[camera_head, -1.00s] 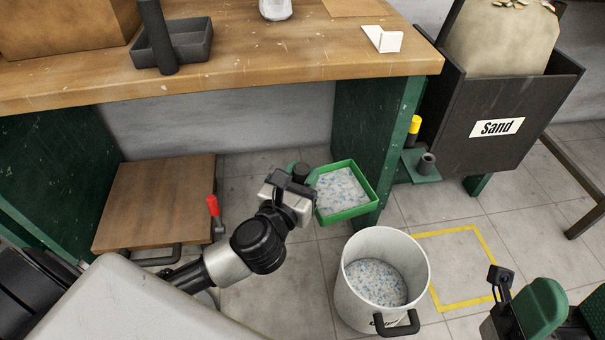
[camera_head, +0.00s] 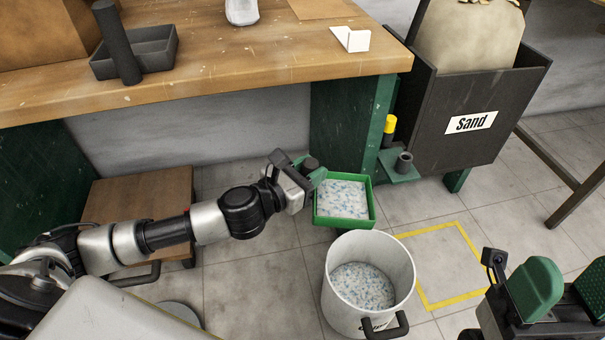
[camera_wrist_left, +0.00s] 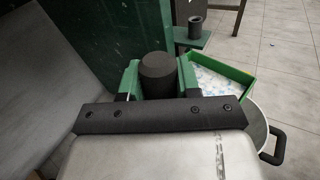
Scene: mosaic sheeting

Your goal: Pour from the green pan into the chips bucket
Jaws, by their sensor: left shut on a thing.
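The green pan (camera_head: 371,212) is square and shallow and full of white and blue chips (camera_head: 342,199). It looks about level, above and slightly behind the chips bucket. My left gripper (camera_head: 314,170) is shut on the pan's dark handle, which shows in the left wrist view (camera_wrist_left: 157,72). The chips bucket (camera_head: 397,262) is a white round pail with black handles, standing on the floor with chips inside. In the left wrist view, part of the pan (camera_wrist_left: 232,77) covers some of the bucket (camera_wrist_left: 258,125). My right gripper (camera_head: 560,295) is at the lower right, fingers apart, and seems empty.
A workbench (camera_head: 230,75) spans the back, with a dark tray (camera_head: 150,52) on it. A Sand bin (camera_head: 480,85) stands at the right. A yellow square (camera_head: 450,299) marks clear floor beside the bucket. A brown wooden platform (camera_head: 140,200) sits under the bench.

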